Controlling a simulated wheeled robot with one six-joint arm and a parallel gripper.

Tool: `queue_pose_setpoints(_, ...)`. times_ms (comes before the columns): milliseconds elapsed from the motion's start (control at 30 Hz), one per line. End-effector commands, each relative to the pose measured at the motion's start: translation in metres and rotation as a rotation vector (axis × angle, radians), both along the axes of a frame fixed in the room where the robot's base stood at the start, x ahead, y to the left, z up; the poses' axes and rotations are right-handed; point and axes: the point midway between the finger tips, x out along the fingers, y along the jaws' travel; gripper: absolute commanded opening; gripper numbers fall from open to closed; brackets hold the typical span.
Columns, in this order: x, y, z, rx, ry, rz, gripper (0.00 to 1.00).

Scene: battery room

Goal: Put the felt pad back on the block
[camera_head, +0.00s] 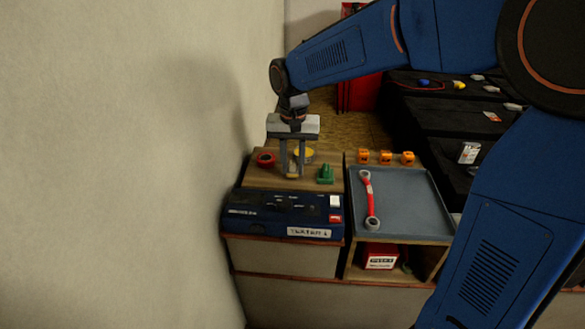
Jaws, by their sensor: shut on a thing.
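My gripper (292,174) points down over the wooden top at the left of the bench, behind the blue case. Its two fingers are shut on a small tan piece (292,168). The piece is mostly hidden by the fingers and may be the felt pad; I cannot tell for sure, nor whether it touches the wooden top. A small green stepped block (326,174) stands just right of the gripper. I cannot tell whether it is the task's block. No other felt pad is clearly visible.
A red roll (265,159) lies left of the fingers and a yellow roll (303,154) behind them. The blue case (270,213) is in front. A grey tray (405,215) holding a red-handled wrench (368,198) is right, with orange pieces (385,157) behind. A wall (120,150) is close left.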

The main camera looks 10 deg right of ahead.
Motion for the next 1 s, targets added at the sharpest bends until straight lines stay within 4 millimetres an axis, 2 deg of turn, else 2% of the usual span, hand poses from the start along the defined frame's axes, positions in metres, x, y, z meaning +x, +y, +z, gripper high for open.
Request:
queue_pose_setpoints(100,-0.0003,-0.0001,-0.0128,-0.001,0.001,0.0,0.0)
queue_pose_setpoints(467,-0.0002,0.0,-0.016,-0.001,0.001,0.0,0.0)
queue_pose_setpoints(500,-0.0001,-0.0001,-0.0162,-0.001,0.001,0.0,0.3)
queue_pose_setpoints(567,-0.0001,-0.0001,-0.016,-0.001,0.001,0.0,0.44)
queue_pose_setpoints(867,0.0,0.0,-0.0152,0.0,0.0,0.0,0.44)
queue_pose_setpoints(1000,0.0005,0.0002,-0.0067,0.001,-0.002,0.0,0.44)
